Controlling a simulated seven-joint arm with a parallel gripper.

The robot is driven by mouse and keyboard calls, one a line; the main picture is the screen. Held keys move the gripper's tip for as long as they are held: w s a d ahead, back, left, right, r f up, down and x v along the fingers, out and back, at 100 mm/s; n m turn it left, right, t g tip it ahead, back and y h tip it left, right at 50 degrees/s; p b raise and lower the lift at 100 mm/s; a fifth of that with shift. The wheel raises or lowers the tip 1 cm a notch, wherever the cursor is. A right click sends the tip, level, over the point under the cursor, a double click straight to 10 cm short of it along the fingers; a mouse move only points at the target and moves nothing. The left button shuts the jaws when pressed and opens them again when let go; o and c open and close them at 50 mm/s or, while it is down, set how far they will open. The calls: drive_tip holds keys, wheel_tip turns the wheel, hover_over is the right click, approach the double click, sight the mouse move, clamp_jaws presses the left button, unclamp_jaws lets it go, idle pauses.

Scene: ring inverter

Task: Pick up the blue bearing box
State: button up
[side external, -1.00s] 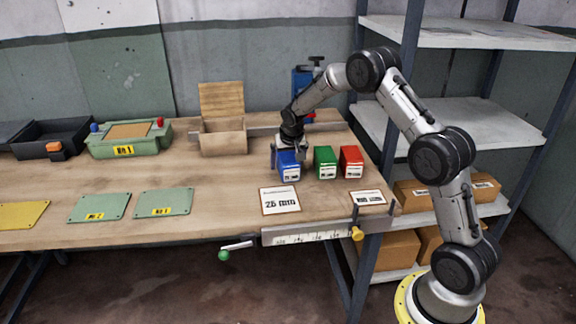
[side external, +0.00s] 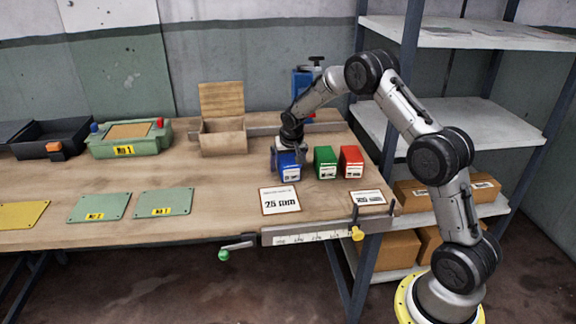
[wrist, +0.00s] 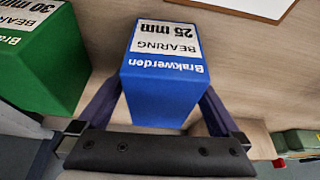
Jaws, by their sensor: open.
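The blue bearing box (side external: 287,172) stands upright on the workbench, the leftmost of three boxes in the side view. In the wrist view the blue box (wrist: 165,82) carries a white label reading "BEARING 25 mm". My gripper (side external: 286,152) is directly over the box in the side view. In the wrist view the fingers of my gripper (wrist: 160,112) are open, one on each side of the blue box. I cannot tell whether they touch its sides.
A green box (side external: 325,162) stands close to the right of the blue box, and a red box (side external: 351,161) beyond it. A "25 mm" card (side external: 280,200) lies in front. An open wooden box (side external: 223,137) stands at the back left. The bench between has free room.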

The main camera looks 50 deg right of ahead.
clamp_jaws()
drive_tip(key=shift+r, duration=0.1)
idle(0.3)
drive_tip(key=shift+r, duration=0.15)
